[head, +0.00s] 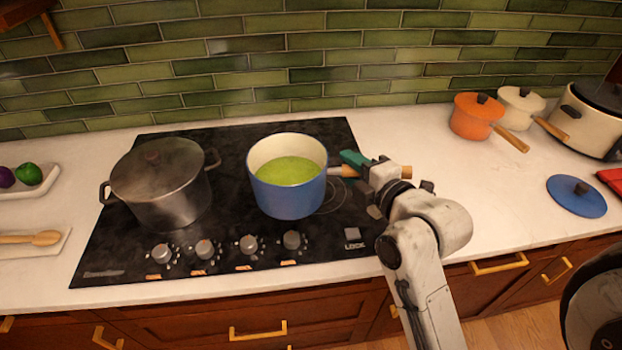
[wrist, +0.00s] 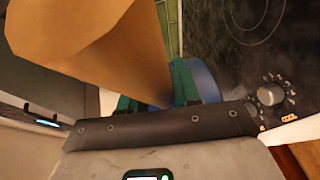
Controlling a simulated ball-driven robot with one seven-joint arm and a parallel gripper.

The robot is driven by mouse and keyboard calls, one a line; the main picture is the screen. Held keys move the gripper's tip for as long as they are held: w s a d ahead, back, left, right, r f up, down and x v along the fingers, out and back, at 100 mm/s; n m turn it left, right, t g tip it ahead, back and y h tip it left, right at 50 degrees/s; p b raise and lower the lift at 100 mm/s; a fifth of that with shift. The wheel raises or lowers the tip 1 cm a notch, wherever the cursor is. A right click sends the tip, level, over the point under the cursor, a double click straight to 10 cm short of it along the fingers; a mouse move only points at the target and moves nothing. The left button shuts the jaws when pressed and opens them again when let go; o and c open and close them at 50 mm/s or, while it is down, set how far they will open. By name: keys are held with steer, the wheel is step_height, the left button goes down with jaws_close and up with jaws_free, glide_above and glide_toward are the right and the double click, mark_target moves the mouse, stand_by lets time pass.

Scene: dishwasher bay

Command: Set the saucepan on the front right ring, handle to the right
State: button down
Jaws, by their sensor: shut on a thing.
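The saucepan (head: 289,197) is blue outside and cream inside, upright, with green liquid in it. It is over the right-hand part of the black cooktop (head: 230,250), its wooden handle (head: 403,171) pointing right. My gripper (head: 355,165) is shut on the handle near the pan wall. In the wrist view the handle (wrist: 110,50) runs between the teal fingers, with a strip of the blue saucepan (wrist: 206,82) beyond. Ring marks (head: 332,200) show just right of the pan, partly covered by it. I cannot tell whether its base touches the glass.
A lidded steel pot (head: 160,190) stands on the cooktop's left side. Knobs (head: 248,244) line the front edge. An orange pan (head: 477,116), a cream pan (head: 521,104) and a cooker (head: 590,120) stand at the back right. A blue lid (head: 577,197) lies on the right counter.

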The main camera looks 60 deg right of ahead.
steer(key=shift+w+d+f+b, duration=0.3)
steer(key=shift+d+f+b, duration=0.45)
steer(key=shift+d+f, duration=1.5)
steer(key=shift+w+d+f+b, duration=0.3)
steer(key=shift+d+f+b, duration=0.45)
steer(key=shift+d+f, duration=1.5)
steer(key=shift+w+d+f+b, duration=0.3)
steer(key=shift+d+f+b, duration=0.45)
steer(key=shift+d+f, duration=1.45)
steer(key=shift+d+r, duration=0.25)
steer(key=shift+d, duration=0.15)
steer(key=c, duration=0.8)
jaws_free()
